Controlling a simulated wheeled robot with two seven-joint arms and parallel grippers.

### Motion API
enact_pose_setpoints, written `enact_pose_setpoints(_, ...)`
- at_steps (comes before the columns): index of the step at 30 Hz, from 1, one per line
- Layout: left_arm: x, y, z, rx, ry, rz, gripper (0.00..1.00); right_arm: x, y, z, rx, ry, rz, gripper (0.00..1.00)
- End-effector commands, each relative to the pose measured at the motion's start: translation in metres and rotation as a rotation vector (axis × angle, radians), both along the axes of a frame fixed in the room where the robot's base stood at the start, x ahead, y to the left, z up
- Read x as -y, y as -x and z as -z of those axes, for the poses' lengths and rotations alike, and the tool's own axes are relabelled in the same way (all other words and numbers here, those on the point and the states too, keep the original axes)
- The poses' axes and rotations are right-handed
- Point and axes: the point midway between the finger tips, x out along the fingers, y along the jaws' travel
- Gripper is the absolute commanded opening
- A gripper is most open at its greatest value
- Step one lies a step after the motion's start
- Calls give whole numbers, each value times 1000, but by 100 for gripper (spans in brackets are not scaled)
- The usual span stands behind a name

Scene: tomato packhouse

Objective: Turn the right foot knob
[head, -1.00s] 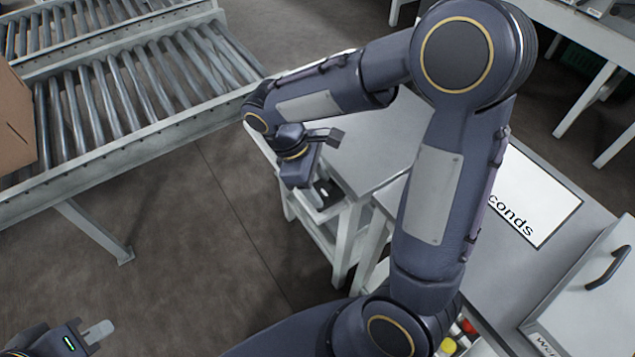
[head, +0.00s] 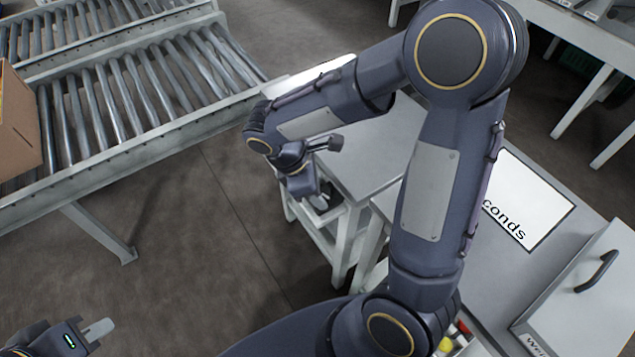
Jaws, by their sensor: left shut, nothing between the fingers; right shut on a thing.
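My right gripper (head: 318,202) is at the near left end of the grey-topped white stand (head: 375,150), below the level of its top. Its wrist hides most of the fingers and what they hold. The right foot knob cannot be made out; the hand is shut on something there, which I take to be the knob. My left gripper (head: 98,329) is at the lower left, shut and empty, over bare floor and far from the stand.
Roller conveyors (head: 120,100) run across the upper left, with a cardboard box (head: 18,130) on the nearer one. A grey bench with a white sign (head: 525,205) and a handled white box (head: 590,300) is at the right. Brown floor lies clear between conveyor and stand.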

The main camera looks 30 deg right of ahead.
Motion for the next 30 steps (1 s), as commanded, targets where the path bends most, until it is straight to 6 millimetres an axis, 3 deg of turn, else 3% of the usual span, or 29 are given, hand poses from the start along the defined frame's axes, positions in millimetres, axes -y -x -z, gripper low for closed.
enact_pose_setpoints(15, 0, 0, -22, 0, 0, 0, 0, -1, 2, -2, 1, -1, -373, 21)
enact_pose_setpoints(30, 0, 0, -24, 0, 0, 0, 0, -2, 2, -1, 3, -2, -468, 21)
